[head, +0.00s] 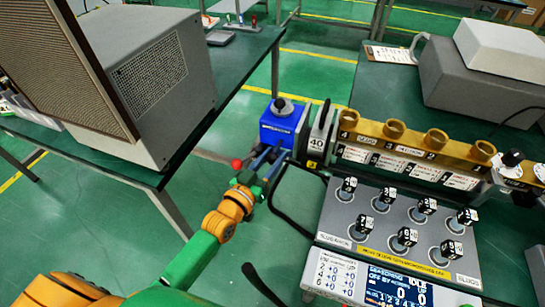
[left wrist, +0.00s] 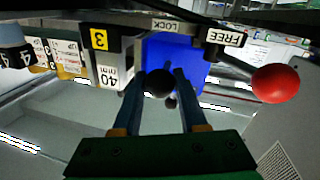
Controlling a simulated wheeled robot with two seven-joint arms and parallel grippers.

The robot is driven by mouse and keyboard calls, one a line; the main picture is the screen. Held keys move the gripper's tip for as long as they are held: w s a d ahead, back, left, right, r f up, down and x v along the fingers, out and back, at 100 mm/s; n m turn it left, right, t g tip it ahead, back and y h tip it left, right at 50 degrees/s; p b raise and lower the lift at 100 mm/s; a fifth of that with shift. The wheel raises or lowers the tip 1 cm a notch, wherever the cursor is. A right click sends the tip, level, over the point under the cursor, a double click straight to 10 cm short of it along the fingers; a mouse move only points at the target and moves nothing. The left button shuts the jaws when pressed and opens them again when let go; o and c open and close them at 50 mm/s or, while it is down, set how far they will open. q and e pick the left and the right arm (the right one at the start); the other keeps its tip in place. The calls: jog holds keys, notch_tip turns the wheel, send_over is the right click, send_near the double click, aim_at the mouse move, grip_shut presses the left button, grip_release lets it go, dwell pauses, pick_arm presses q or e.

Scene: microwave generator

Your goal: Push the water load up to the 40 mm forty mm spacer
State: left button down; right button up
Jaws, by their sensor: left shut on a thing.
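The water load is a blue box (head: 284,128) with a dark knob on top, at the left end of the waveguide row in the head view. In the left wrist view its blue face (left wrist: 175,55) is behind my fingers. The 40 mm spacer (head: 317,143), a grey block labelled 40, stands just right of it; it also shows in the left wrist view (left wrist: 108,76). I cannot tell whether they touch. My left gripper (head: 270,160) is in front of the load; in the wrist view (left wrist: 160,84) its fingers are shut on a black ball knob (left wrist: 159,83). My right gripper is out of view.
A red ball lever (left wrist: 276,83) is beside the load, near LOCK and FREE labels; its ball shows in the head view (head: 236,164). A brass waveguide (head: 400,142) runs right of the spacer, above a grey control panel (head: 388,225). A large grey cabinet (head: 155,85) stands left.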

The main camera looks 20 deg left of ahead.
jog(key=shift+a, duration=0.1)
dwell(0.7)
pick_arm(q)
jog(key=shift+d, duration=0.25)
jog(key=d, duration=0.3)
jog(key=shift+s+d+f+p, duration=0.1)
jog(key=shift+d+p, duration=0.05)
jog(key=shift+p, duration=0.2)
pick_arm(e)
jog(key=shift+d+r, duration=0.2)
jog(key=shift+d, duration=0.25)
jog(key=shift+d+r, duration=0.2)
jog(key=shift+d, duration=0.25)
pick_arm(q)
jog(key=c, duration=0.7)
grip_release()
jog(key=shift+o, duration=1.2)
jog(key=shift+d, duration=0.1)
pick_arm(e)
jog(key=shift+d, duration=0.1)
pick_arm(q)
send_near(297, 149)
jog(key=shift+v, duration=1.1)
